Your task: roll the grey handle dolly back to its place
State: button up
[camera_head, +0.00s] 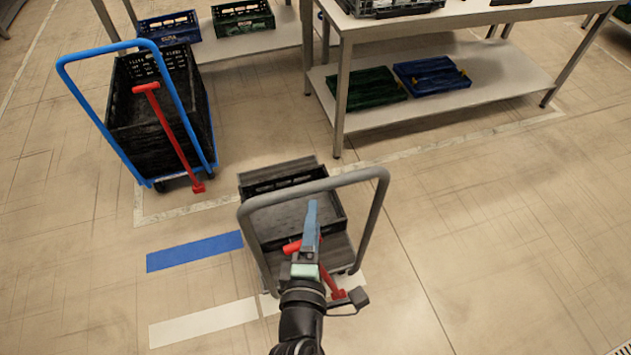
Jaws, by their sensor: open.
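The grey handle dolly (376,215) stands on the floor at the lower middle, its grey tube handle rising towards me. It carries a dark crate (338,205). A red T-shaped bar (333,284) slopes along the dolly's near side, its crosspiece partly hidden behind my gripper. My gripper (312,208) is open, above the dolly and inside the outline of its handle. It overlaps the top of the red bar; I cannot tell if they touch.
A blue handle dolly (63,72) with a stacked dark crate (150,150) stands upper left. Blue (195,251) and white (203,324) strips mark the floor. A table (345,75) with a lower shelf stands upper right. Floor at right is clear.

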aim_at(317, 192)
jog(key=w, duration=0.3)
jog(key=w+f, duration=0.1)
jog(key=w, duration=0.5)
jog(key=shift+w+d+f, duration=0.2)
jog(key=shift+d+f, duration=0.1)
jog(key=shift+d, duration=0.05)
jog(key=shift+c, duration=0.3)
grip_shut()
dwell(0.7)
